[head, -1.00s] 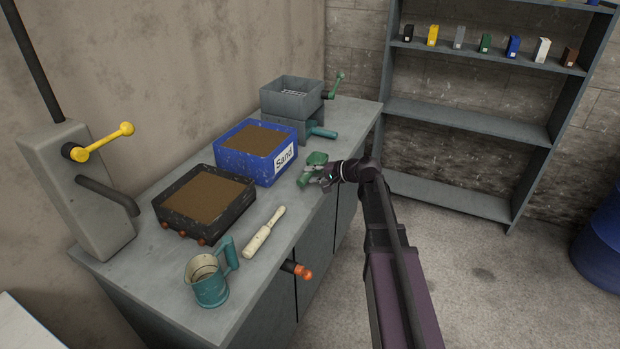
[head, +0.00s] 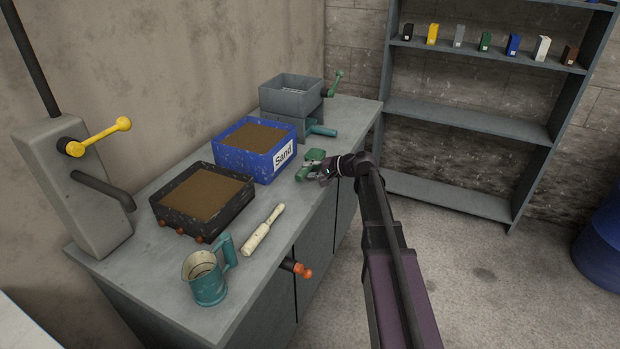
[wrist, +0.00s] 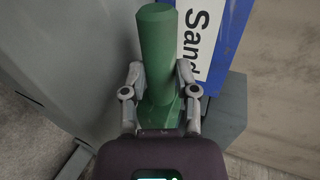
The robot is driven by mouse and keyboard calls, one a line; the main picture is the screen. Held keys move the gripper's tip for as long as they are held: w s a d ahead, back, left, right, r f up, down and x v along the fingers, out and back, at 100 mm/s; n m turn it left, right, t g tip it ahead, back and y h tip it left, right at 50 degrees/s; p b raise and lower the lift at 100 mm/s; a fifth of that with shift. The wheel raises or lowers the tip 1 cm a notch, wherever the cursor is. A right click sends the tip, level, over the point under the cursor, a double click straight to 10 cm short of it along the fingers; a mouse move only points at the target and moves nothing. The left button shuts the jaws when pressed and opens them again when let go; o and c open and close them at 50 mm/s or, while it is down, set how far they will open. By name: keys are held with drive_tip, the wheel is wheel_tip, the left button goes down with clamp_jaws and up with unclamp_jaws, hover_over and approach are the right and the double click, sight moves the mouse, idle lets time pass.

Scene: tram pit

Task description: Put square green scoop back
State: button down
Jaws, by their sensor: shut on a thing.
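The green scoop (head: 309,162) is at the right edge of the workbench, beside the blue Sand box (head: 228,161). My gripper (head: 325,172) is shut on it in the head view. In the wrist view its green handle (wrist: 158,50) stands between the two fingers of my gripper (wrist: 160,98), and the Sand label is just beyond it. The rest of the scoop is mostly hidden in the wrist view. I cannot tell whether the scoop touches the bench.
A grey sieve box (head: 291,92) stands at the back. An orange-tipped handle (head: 299,270) sticks out from the bench front.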

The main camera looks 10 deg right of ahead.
drive_tip(key=shift+f+b, duration=0.45)
drive_tip(key=shift+f, duration=0.35)
drive_tip(key=shift+f, duration=0.2)
drive_tip(key=shift+c, duration=1.9)
unclamp_jaws()
drive_tip(key=p+v, duration=0.4)
drive_tip(key=v, duration=1)
drive_tip(key=shift+p, duration=0.4)
drive_tip(key=shift+w, duration=0.15)
